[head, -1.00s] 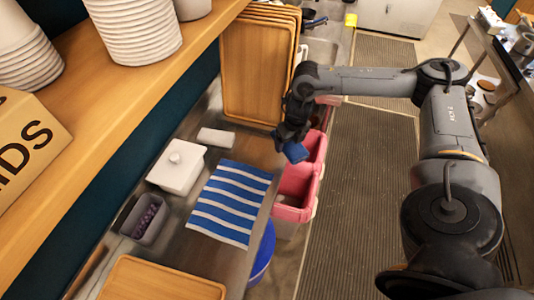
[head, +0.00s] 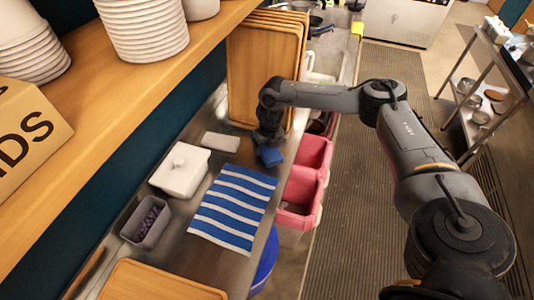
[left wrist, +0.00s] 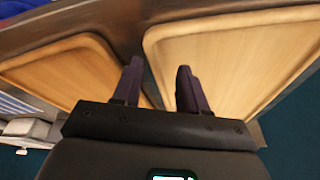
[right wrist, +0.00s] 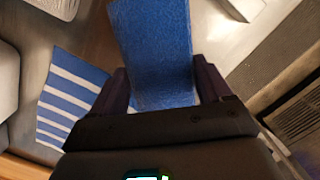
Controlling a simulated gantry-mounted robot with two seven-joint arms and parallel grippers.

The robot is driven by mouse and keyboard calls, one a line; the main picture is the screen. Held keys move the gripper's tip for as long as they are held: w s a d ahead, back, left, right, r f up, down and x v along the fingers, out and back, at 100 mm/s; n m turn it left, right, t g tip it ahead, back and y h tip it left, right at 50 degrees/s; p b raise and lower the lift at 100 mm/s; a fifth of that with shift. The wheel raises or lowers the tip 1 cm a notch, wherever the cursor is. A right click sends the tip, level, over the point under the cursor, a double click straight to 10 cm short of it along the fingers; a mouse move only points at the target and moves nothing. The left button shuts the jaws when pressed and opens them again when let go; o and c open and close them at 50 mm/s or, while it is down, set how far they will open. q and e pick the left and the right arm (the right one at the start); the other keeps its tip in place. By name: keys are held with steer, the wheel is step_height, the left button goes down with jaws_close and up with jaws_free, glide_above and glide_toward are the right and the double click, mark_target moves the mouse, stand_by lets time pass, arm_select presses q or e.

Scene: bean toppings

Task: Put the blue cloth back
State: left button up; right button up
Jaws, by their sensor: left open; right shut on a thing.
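The blue cloth (head: 270,156) is a small folded blue block in the head view, just beyond the striped cloth near the counter's right edge. My right gripper (head: 266,140) is shut on it. In the right wrist view the blue cloth (right wrist: 154,55) sits between the fingers of my right gripper (right wrist: 160,85). Whether it touches the counter is not clear. A blue-and-white striped cloth (head: 234,208) lies flat on the counter nearby. My left gripper (left wrist: 155,85) is open and empty above wooden trays; it is not visible in the head view.
Pink bins (head: 303,190) stand by the counter's right edge. A white lidded container (head: 180,172), a grey tub (head: 147,222) and a white block (head: 220,141) stand on the left side. Wooden trays (head: 262,72) lean upright behind my right gripper. Another wooden tray (head: 160,282) lies in front.

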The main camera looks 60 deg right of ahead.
mark_target(267, 153)
arm_select(q)
steer(key=shift+f, duration=0.1)
arm_select(e)
steer(key=shift+f, duration=2)
arm_select(q)
steer(key=shift+d, duration=0.1)
arm_select(e)
steer(key=shift+f, duration=0.1)
